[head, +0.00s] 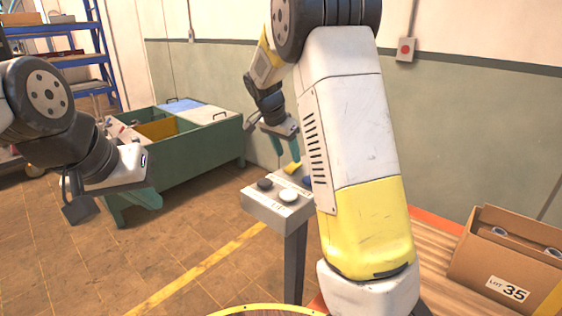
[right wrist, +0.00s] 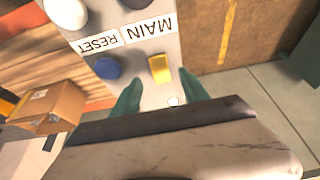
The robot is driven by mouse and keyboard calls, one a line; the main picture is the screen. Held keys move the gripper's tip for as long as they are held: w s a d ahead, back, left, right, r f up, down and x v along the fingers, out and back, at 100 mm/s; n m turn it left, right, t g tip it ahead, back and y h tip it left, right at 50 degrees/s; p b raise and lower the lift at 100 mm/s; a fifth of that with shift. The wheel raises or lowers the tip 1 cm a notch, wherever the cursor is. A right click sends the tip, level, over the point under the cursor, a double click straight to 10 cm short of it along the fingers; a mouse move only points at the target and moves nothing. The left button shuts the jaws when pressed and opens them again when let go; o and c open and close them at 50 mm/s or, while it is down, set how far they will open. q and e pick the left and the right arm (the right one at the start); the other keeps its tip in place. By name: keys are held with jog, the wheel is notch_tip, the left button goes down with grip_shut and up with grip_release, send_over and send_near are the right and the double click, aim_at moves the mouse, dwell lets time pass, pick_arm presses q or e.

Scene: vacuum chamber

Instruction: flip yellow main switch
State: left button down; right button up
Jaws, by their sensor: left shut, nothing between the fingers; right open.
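The yellow main switch (head: 292,167) stands on top of a grey control box (head: 262,207) on a post. In the right wrist view the switch (right wrist: 160,69) sits by the MAIN label, beside a blue button (right wrist: 107,68). My right gripper (head: 286,148) is open just above the switch, its teal fingers apart. In the right wrist view its fingers (right wrist: 161,86) lie to either side of the switch's near end; I cannot tell whether they touch it. My left gripper (head: 149,198) is shut and empty, far left of the box.
The box also bears a white button (head: 289,196) and a black knob (head: 265,184). A green bin table (head: 180,165) stands behind left. A cardboard box (head: 510,262) stands at right. My right arm hides part of the control box. Floor left of the post is clear.

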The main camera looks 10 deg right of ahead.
aim_at(292, 167)
jog(key=x, duration=0.5)
jog(key=shift+c, duration=0.2)
